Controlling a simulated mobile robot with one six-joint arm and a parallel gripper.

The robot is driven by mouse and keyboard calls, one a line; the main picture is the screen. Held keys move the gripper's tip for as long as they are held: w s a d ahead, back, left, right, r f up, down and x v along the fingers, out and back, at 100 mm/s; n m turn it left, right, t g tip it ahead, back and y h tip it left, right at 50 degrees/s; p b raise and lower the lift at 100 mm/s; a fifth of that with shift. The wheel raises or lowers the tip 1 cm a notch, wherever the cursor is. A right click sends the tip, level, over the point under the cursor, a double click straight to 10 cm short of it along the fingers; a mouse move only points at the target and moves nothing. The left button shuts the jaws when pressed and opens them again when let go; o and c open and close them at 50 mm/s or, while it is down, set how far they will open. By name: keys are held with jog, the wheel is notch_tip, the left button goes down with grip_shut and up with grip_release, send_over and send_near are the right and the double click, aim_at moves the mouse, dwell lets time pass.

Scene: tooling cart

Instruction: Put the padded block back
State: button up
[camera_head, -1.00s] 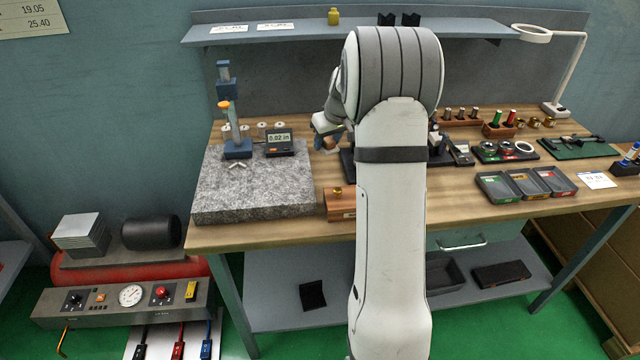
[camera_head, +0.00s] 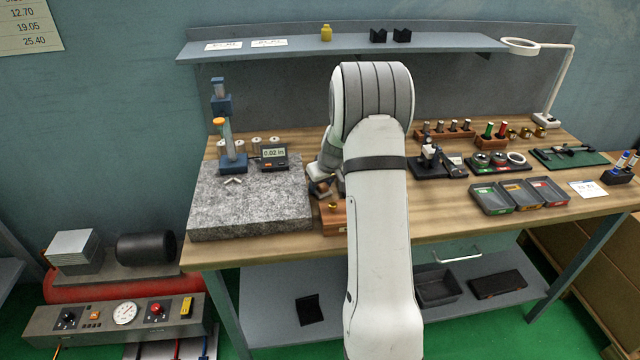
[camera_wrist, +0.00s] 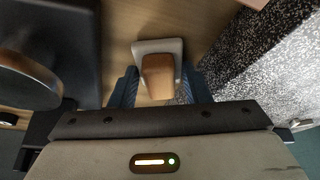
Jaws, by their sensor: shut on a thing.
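The padded block (camera_wrist: 158,75) shows in the wrist view as an orange-brown body with a pale grey, wider pad at its far end. My gripper (camera_wrist: 157,90) is shut on it, with a dark blue finger on either side. Bare wooden bench top lies behind the block in that view. In the head view my gripper (camera_head: 322,187) is low over the bench, just right of the granite plate (camera_head: 250,205). My arm hides much of the bench middle there, and the block is too small to make out clearly.
A wooden box (camera_head: 334,222) with a brass knob stands close in front of my gripper. A height gauge (camera_head: 230,140) and a digital readout (camera_head: 274,156) stand on or beside the granite. A black-based stand (camera_head: 436,164) and coloured trays (camera_head: 493,198) are to the right.

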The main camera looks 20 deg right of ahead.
jog(key=shift+f, duration=0.2)
jog(key=o, duration=0.7)
jog(key=shift+r, duration=0.1)
jog(key=shift+c, duration=0.2)
jog(key=shift+r, duration=0.1)
